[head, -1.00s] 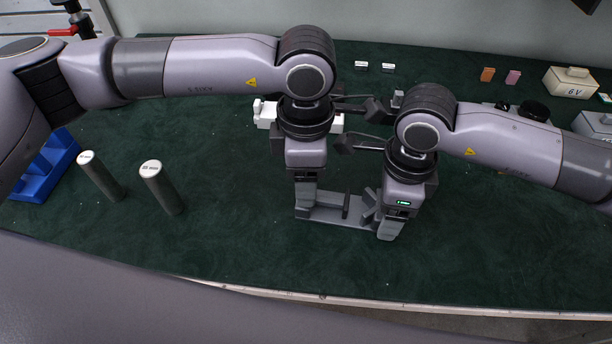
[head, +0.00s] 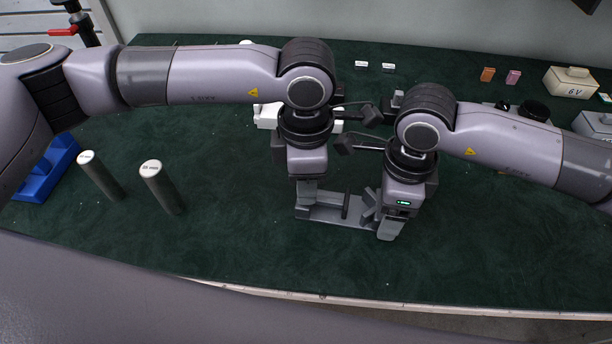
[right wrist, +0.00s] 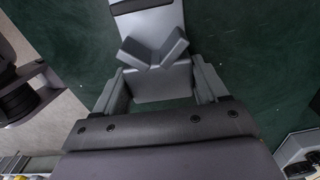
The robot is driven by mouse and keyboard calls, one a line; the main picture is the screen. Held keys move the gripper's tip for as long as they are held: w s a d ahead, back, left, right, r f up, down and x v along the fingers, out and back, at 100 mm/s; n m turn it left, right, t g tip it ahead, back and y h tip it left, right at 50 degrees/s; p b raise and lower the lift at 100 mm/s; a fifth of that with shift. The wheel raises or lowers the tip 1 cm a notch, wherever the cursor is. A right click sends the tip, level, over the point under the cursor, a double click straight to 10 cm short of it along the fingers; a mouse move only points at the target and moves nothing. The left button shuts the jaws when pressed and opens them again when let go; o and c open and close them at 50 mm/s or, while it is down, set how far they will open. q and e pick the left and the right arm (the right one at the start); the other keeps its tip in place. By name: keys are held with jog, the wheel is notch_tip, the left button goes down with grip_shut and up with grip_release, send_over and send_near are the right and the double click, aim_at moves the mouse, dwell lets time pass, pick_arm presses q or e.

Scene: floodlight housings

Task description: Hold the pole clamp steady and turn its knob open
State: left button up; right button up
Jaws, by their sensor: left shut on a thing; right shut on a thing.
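The pole clamp (head: 328,212) is a grey, flat bar lying low over the green table, with an upright block at its right end. My right gripper (head: 391,222) is shut on that right end. My left gripper (head: 305,200) points down at the clamp's left end and is shut on a part there. The knob itself cannot be made out; my left gripper and wrist hide that end.
Two grey cylinders (head: 162,188) stand at the left, near a blue holder (head: 50,168). A white object (head: 266,116) is partly hidden behind my left wrist. Small blocks (head: 487,74) and a box marked 6 V (head: 570,82) are at the back right. The front of the table is clear.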

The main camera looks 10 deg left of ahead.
pick_arm(q)
jog(key=shift+n, duration=2.8)
jog(key=o, duration=1.1)
jog(key=shift+c, duration=0.2)
jog(key=shift+r, duration=0.1)
notch_tip(320, 180, up, 12)
